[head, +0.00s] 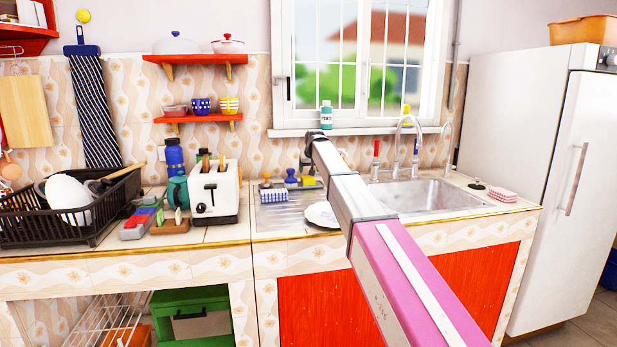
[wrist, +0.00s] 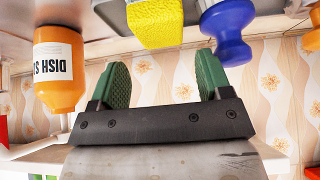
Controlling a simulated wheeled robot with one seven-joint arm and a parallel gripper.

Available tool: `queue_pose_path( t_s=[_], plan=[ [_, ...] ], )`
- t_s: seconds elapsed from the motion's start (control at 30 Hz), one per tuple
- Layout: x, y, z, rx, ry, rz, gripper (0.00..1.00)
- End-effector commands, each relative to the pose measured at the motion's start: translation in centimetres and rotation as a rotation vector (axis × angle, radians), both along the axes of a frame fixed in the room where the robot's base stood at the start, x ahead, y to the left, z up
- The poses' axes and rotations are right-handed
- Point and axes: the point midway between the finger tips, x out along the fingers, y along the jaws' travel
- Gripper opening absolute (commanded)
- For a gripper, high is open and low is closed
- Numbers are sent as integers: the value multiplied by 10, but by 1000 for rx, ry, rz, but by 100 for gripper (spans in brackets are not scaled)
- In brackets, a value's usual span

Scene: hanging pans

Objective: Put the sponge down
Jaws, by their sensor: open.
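In the head view my arm hides the gripper. A pink sponge (head: 503,195) lies on the counter right of the sink.
A blue knobbed object (wrist: 227,30) stands close beside the yellow block. An orange dish soap bottle (wrist: 60,70) is on the other side. The sink (head: 435,194), taps, a plate (head: 321,215) and a toaster (head: 214,193) are around. The counter's right end has some free room.

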Motion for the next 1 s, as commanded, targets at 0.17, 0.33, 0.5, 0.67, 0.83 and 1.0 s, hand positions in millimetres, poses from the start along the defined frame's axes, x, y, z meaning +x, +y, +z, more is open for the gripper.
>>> queue_pose_path(
  t_s=[0.17, 0.33, 0.5, 0.67, 0.83, 1.0],
  plan=[
    [-17, -5, 25, 0, -1, 0, 72],
    [-24, -7, 36, 0, 0, 0, 72],
    [-26, -7, 39, 0, 1, 0, 72],
    [-25, -7, 39, 0, 1, 0, 72],
    [-25, -7, 39, 0, 1, 0, 72],
    [-25, -7, 39, 0, 0, 0, 72]
  ],
)
